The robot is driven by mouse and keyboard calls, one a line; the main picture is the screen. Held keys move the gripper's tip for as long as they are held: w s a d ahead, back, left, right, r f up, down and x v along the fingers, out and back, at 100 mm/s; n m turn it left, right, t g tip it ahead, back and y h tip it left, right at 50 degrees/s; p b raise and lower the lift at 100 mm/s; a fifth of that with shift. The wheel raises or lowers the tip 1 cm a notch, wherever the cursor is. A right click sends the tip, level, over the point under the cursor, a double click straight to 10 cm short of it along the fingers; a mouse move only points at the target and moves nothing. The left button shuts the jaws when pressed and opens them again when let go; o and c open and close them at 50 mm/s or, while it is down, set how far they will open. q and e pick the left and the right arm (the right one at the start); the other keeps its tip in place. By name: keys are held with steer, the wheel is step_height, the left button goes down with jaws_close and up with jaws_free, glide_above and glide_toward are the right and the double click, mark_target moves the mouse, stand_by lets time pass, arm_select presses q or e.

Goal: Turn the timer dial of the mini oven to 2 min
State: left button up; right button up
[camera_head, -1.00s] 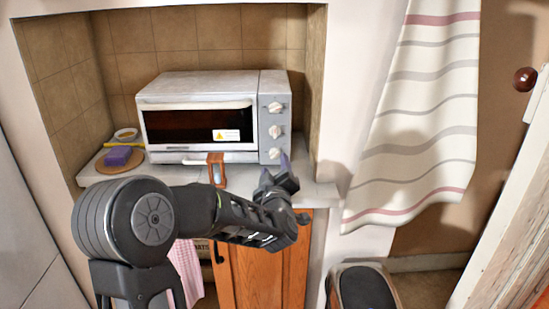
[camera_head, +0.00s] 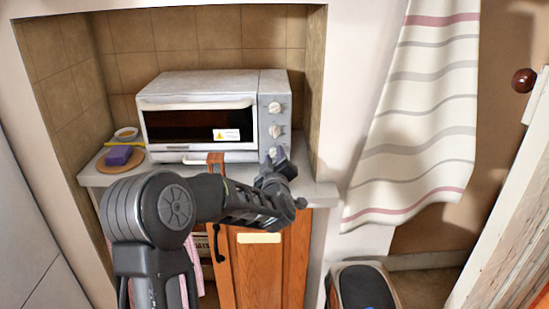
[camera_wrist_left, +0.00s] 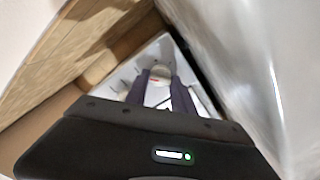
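The mini oven (camera_head: 205,85) stands on the counter in the alcove, with dials down the right of its front. The upper dial (camera_head: 274,107) and middle dial (camera_head: 275,131) are clear; the lowest is largely hidden by my left gripper (camera_head: 277,158). In the left wrist view a pale round dial (camera_wrist_left: 157,68) lies just beyond the fingertips. The left gripper also shows there (camera_wrist_left: 161,82), its two dark fingers apart with a light gap between them. I cannot tell whether they touch the dial. Dial markings are too small to read. My right gripper is not in view.
On the counter (camera_head: 318,192), left of the oven, are a purple block (camera_head: 118,155) on a round board and a small bowl (camera_head: 126,133). A brown-framed object (camera_head: 216,160) stands before the oven. The alcove's right wall (camera_head: 314,90) is close to the dials.

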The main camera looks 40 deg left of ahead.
arm_select(q)
jaws_close()
steer(key=shift+m+b, duration=0.4)
steer(key=o, duration=0.5)
jaws_free()
steer(key=shift+s, duration=0.1)
steer(key=shift+b+v, duration=0.45)
steer(key=shift+v, duration=3.4)
